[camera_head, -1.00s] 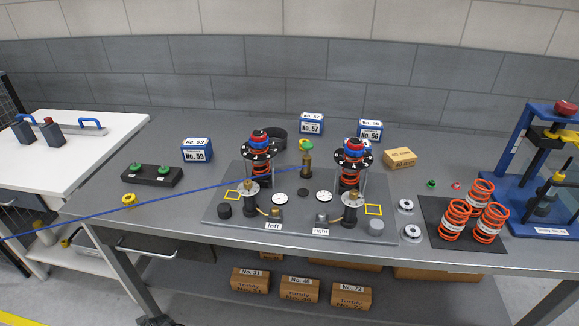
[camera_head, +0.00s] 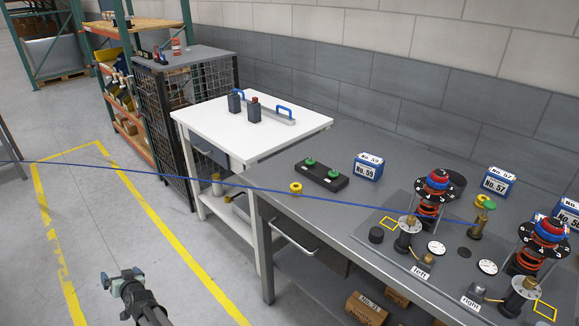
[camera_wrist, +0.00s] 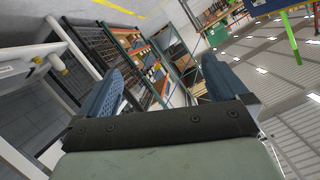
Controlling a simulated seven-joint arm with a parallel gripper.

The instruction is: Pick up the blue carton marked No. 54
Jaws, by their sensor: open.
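No carton marked No. 54 shows in any view now. Blue-and-white cartons stand on the grey workbench: one marked No. 59 (camera_head: 368,167), one marked No. 57 (camera_head: 497,183), and one at the right edge marked No. 56 (camera_head: 566,213), partly cut off. My gripper (camera_head: 122,277) is at the lower left of the head view, over the floor and well away from the bench. In the wrist view my gripper (camera_wrist: 157,85) has its two blue fingers wide apart with nothing between them.
A white table (camera_head: 290,128) adjoins the grey bench (camera_head: 330,215). A wire cage cabinet (camera_head: 215,85) and an orange-and-green shelf rack (camera_head: 130,75) with goods stand behind. Yellow-lined floor (camera_head: 150,215) is open. A blue line crosses the head view. Spring assemblies (camera_head: 428,210) stand on the bench fixture.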

